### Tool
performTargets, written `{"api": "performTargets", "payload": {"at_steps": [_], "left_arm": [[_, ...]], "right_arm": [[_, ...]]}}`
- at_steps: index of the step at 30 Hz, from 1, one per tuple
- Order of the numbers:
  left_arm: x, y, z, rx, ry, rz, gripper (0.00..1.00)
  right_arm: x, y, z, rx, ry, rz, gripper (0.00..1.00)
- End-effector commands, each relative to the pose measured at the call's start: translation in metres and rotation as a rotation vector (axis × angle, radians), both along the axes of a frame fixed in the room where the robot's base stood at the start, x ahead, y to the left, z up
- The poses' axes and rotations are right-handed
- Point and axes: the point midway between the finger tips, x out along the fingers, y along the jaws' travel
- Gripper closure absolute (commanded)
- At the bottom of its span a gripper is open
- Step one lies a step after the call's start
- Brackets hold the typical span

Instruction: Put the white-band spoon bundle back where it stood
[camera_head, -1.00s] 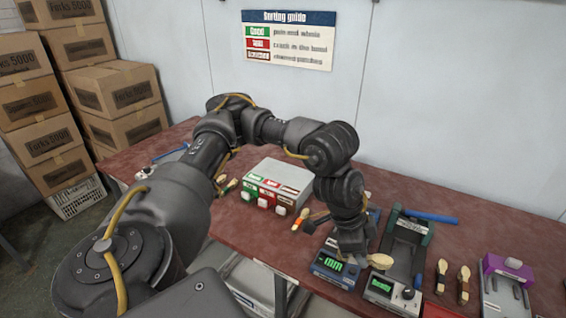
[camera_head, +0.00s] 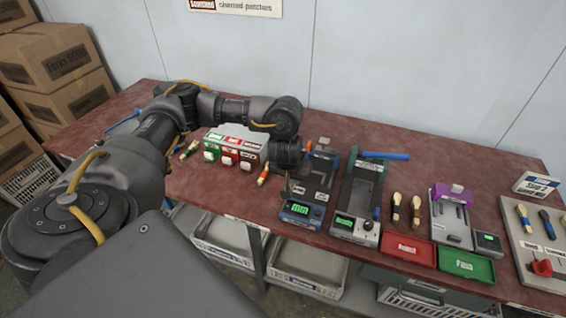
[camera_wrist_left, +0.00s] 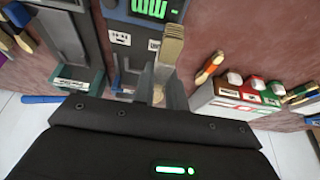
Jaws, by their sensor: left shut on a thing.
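My left gripper (camera_wrist_left: 168,88) is shut on a pale wooden spoon bundle (camera_wrist_left: 172,48), which sticks out beyond the fingertips in the left wrist view. A pale band shows on it, but its colour is hard to make out. In the head view my left gripper (camera_head: 290,182) hangs over the left end of the blue-fronted device (camera_head: 303,212); the bundle is not clear there. I cannot tell whether the bundle touches anything below. My right gripper is not in view.
An orange-banded bundle (camera_head: 263,177) lies left of the gripper, by the button box (camera_head: 233,148). A second device (camera_head: 356,205), two dark-banded bundles (camera_head: 396,207), a red tray (camera_head: 408,249) and a green tray (camera_head: 466,264) stand to the right. The table's back strip is mostly clear.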

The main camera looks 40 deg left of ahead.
Motion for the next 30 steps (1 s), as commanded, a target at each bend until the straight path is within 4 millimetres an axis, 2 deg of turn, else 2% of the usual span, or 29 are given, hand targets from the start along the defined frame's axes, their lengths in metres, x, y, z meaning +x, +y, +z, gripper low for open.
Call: {"api": "performTargets", "payload": {"at_steps": [5,12,15,18,30], "left_arm": [[0.017,0.025,-0.023,-0.002,0.003,0.009,1.00],[0.055,0.075,-0.053,-0.004,0.003,0.009,1.00],[0.064,0.085,-0.075,-0.004,0.005,0.003,1.00],[0.072,0.096,-0.087,-0.003,0.002,0.001,1.00],[0.082,0.106,-0.097,0.000,0.001,-0.002,1.00]], "right_arm": [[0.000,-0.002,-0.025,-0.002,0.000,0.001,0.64],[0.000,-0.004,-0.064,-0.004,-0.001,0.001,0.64],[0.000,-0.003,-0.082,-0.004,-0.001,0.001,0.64],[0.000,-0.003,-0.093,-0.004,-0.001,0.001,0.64],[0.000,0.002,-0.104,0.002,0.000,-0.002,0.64]]}}
